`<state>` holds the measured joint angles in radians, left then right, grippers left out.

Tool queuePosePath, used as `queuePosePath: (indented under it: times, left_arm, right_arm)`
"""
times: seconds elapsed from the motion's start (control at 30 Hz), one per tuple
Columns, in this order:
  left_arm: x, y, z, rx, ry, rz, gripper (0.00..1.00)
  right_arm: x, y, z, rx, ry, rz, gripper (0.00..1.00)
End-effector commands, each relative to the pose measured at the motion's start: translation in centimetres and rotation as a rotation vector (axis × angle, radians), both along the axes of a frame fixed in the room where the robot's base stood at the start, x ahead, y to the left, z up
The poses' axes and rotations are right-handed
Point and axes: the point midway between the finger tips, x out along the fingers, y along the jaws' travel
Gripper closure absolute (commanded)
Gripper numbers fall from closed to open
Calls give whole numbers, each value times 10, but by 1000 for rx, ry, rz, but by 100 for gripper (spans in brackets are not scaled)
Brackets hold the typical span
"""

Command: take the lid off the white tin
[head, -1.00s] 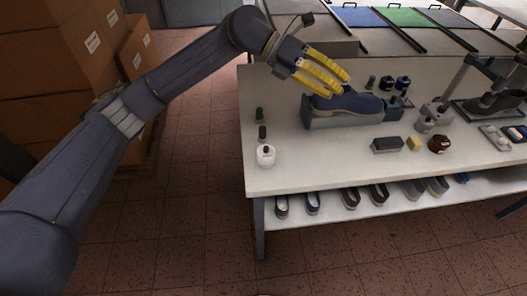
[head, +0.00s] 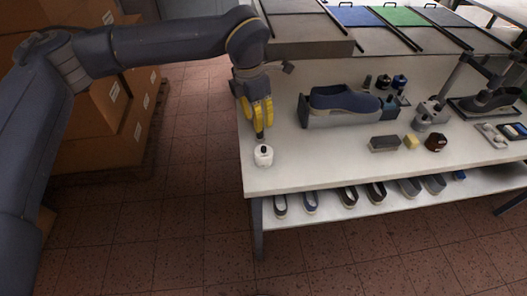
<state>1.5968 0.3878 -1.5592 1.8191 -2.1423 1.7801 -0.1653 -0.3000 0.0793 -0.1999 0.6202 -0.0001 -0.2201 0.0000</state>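The white tin (head: 264,157) is a small round pot near the left front corner of the white table, with a small dark knob on top. It stands upright. My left gripper (head: 259,122) has yellow fingers pointing down, just behind and above the tin in the head view. The fingers look apart, with a narrow gap, and do not appear to touch the tin. A small dark item (head: 260,135) shows below the fingertips, behind the tin. A green-capped bottle seen earlier is hidden by the fingers. My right gripper is not in view.
On the white table (head: 330,165) a blue shoe (head: 343,99) rests in a grey holder. Cardboard boxes stand at left. The table right of the tin is clear.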

Motion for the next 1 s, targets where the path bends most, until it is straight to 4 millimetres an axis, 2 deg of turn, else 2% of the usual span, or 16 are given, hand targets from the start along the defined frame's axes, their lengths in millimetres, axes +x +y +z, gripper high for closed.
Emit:
queuePosePath:
  times: [0.03,0.2,0.4,0.83,1.0]
  left_arm:
    - [-1,-1,-11,0,4,0,73]
    - [2,-5,-41,-2,4,1,73]
    - [4,-8,-67,-3,3,1,73]
    - [5,-10,-86,-2,2,1,73]
    - [6,-13,-103,-2,4,1,73]
  right_arm:
    - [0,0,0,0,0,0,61]
    - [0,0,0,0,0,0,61]
    - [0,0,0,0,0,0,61]
    - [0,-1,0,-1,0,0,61]
    - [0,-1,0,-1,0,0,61]
